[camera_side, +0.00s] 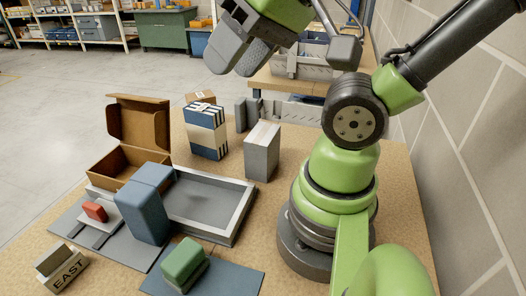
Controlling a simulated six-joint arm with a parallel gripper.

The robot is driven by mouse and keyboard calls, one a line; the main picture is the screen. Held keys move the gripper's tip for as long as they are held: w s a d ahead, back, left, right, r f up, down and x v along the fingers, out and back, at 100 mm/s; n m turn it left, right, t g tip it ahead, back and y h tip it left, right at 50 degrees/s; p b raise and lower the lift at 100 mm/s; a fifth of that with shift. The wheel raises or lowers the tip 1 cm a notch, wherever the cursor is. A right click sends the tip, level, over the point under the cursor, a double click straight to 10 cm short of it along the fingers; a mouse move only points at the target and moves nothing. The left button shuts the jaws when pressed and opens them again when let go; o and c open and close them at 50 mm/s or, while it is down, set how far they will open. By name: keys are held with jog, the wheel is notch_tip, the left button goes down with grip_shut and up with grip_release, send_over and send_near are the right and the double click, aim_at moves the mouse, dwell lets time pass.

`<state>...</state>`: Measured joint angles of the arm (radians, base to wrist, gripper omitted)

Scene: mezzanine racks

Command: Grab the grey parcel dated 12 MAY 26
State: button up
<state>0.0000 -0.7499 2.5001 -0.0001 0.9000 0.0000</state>
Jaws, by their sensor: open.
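A grey parcel (262,158) stands upright on the table, right of the blue-and-white striped box. It has a paler strip over its top and down one side. I cannot read any date on it from here. My gripper (238,62) is open, high at the top of the side view, above and behind the parcel in the picture. Nothing shows between its fingers, and it is clear of everything on the table.
A striped box (206,133) stands beside the parcel. An open cardboard box (137,125), a grey tray (236,220), a blue box (142,215), a green block (183,262), a red piece (95,211) and an EAST block (65,272) lie nearer. A wall is at right.

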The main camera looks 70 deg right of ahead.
dwell(0.3)
jog(key=o, duration=0.9)
